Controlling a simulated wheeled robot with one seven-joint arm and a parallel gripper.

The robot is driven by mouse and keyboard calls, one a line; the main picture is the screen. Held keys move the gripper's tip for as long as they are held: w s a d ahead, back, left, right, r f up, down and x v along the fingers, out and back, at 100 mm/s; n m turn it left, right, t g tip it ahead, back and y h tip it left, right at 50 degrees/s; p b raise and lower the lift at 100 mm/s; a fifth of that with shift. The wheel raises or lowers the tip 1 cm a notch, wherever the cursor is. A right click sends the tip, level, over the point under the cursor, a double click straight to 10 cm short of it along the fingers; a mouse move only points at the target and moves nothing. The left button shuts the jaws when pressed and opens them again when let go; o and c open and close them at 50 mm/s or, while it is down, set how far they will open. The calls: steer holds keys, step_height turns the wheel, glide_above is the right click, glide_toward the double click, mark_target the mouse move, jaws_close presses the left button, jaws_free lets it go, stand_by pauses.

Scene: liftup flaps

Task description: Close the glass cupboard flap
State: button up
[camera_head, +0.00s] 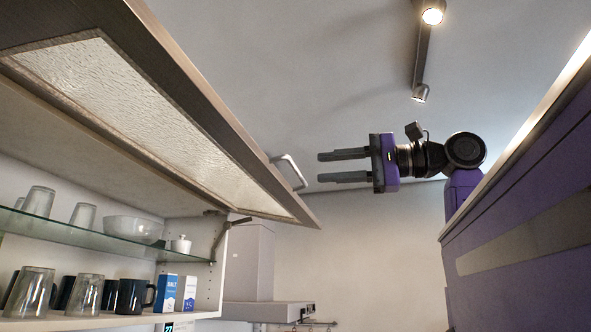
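The glass cupboard flap (150,104) is raised open, a framed textured glass panel slanting down from upper left to the middle of the head view. A bar handle (291,171) sits near the flap's lower right edge. A hinge arm (228,236) joins the flap to the cupboard side. My gripper (319,167) is open and empty, to the right of the handle. Its two fingers point left toward the handle, with a visible gap in the picture. It does not appear to touch the flap; the depth between them is hard to judge.
The open cupboard has a glass shelf (100,239) with glasses, a white bowl (133,229) and a small white pot (181,244). Below are mugs, glasses and small boxes (167,292). A range hood (262,309) stands behind. Ceiling spotlights (420,93) hang above. Space below my gripper looks clear.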

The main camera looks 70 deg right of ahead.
mark_target(296, 170)
steer(key=w+p, duration=0.1)
steer(key=w, duration=0.3)
steer(key=w+p, duration=0.1)
steer(key=w, duration=0.2)
steer(key=shift+w+r, duration=0.2)
steer(key=shift+w, duration=0.15)
jaws_close()
stand_by(1.1)
